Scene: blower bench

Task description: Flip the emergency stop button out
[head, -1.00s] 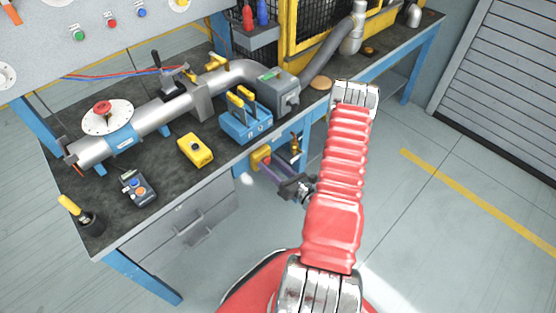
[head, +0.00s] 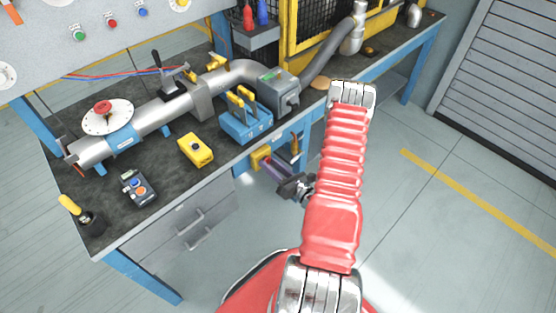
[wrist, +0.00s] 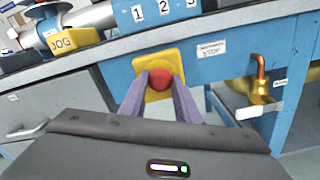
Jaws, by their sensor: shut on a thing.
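The red emergency stop button (wrist: 160,79) sits on a yellow plate (wrist: 168,58) on the blue front of the bench. The plate also shows in the head view (head: 261,157), below the bench top. My gripper (wrist: 160,84) has its purple fingers on either side of the button and is shut on it. In the head view my gripper (head: 271,165) reaches the plate from the right and hides most of the button. A white label (wrist: 211,49) reading STOP on its lower line is to the right of the plate.
A brass pipe and valve (wrist: 257,90) stick out just right of the plate. A grey drawer unit (head: 190,225) is to the left. On the bench top are a yellow JOG box (head: 195,152) and a blue numbered switch box (head: 245,125). The floor at right is clear.

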